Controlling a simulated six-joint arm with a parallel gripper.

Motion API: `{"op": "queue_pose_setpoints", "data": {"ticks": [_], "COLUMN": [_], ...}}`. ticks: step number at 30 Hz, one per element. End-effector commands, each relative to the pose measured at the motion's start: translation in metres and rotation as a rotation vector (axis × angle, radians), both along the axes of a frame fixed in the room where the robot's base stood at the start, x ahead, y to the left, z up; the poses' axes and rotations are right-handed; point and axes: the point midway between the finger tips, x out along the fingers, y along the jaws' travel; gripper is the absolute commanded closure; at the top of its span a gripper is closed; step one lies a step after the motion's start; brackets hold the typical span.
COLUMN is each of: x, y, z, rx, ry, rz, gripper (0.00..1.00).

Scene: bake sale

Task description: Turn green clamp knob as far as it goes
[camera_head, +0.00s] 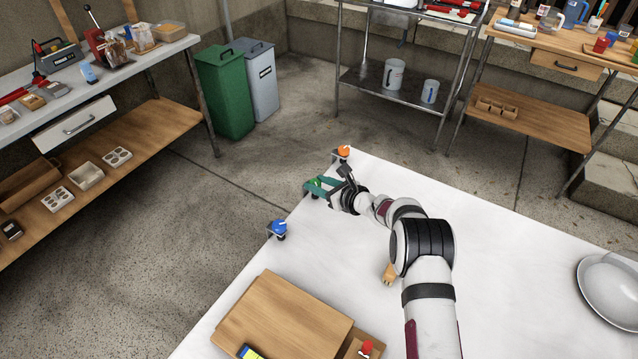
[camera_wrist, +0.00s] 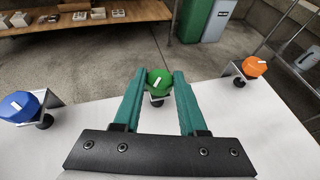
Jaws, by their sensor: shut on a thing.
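The green clamp knob (camera_wrist: 159,82) has a white pointer mark on top and sits at the table's far edge. In the wrist view it is between the two teal fingers of my gripper (camera_wrist: 158,85), which are shut on it. The white mark lies at a slant. In the head view my gripper (camera_head: 322,187) is at the table's far-left edge, and the green knob (camera_head: 317,182) is partly hidden by the fingers. The clamp's bracket is mostly hidden below the knob.
A blue clamp knob (camera_wrist: 18,106) stands to the left and an orange one (camera_wrist: 254,66) to the right on the same edge. A wooden board (camera_head: 285,318), a red knob (camera_head: 366,348) and a white plate (camera_head: 606,290) are nearer. The middle of the white table (camera_head: 510,270) is mostly clear.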

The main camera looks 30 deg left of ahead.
Motion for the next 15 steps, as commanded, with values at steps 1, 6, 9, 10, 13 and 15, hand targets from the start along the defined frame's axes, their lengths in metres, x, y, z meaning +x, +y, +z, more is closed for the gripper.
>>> {"op": "queue_pose_setpoints", "data": {"ticks": [1,6,9,10,13,15], "x": [-0.001,-0.0032,-0.0041,-0.0048,-0.0058,-0.006], "y": [0.0001,0.0011,0.0017,0.002,0.0026,0.0029], "z": [0.0002,-0.0003,-0.0001,-0.0005,-0.0008,-0.0006], "rx": [-0.001,-0.001,-0.001,-0.002,-0.004,-0.003], "ry": [0.002,0.004,0.003,0.002,0.002,0.001], "rz": [-0.02,-0.131,-0.204,-0.225,-0.291,-0.336], "gripper": [1.0,1.0,1.0,1.0,1.0,1.0]}}
